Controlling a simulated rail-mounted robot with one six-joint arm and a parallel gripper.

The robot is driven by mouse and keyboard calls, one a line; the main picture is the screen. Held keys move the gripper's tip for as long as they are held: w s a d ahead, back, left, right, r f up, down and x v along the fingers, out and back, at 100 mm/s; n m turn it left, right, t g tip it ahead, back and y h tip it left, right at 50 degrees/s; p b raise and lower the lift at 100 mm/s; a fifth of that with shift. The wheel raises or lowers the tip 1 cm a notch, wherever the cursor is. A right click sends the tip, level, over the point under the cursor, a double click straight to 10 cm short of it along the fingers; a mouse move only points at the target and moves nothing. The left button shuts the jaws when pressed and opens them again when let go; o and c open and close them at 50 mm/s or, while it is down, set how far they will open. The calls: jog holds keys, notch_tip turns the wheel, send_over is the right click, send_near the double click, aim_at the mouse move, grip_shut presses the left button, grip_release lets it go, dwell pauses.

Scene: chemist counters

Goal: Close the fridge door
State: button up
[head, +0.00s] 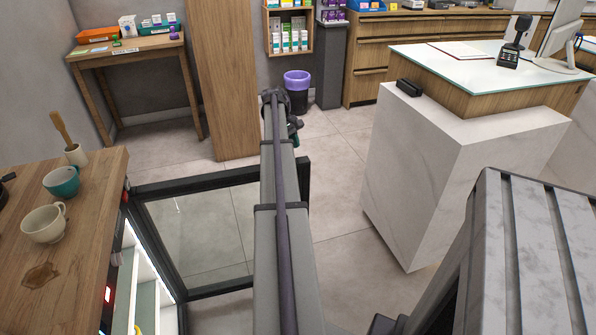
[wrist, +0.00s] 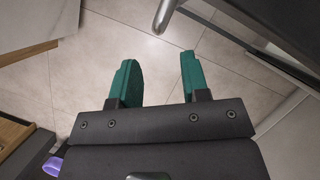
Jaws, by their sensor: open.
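The fridge door (head: 165,185), a glass pane in a dark frame, stands wide open in the head view, sticking out to the right from the fridge. The lit fridge interior (head: 138,285) shows under the wooden counter at lower left. My arm crosses in front of the door's right part and hides some of it. My gripper (head: 297,122) is beyond the door's free edge in the head view, mostly hidden by the arm. In the wrist view my gripper (wrist: 157,65) has its green fingers apart with only floor between them.
A white marble counter (head: 450,165) stands to the right. A tall wooden panel (head: 222,80) and a purple-rimmed bin (head: 297,92) stand behind. Cups, including a teal one (head: 62,181), stand on the wooden counter (head: 95,225). Tiled floor is clear between.

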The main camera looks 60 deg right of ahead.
jog(key=b+x, duration=0.6)
jog(key=x, duration=0.2)
jog(key=shift+f, duration=0.1)
jog(key=shift+c, duration=0.2)
grip_shut()
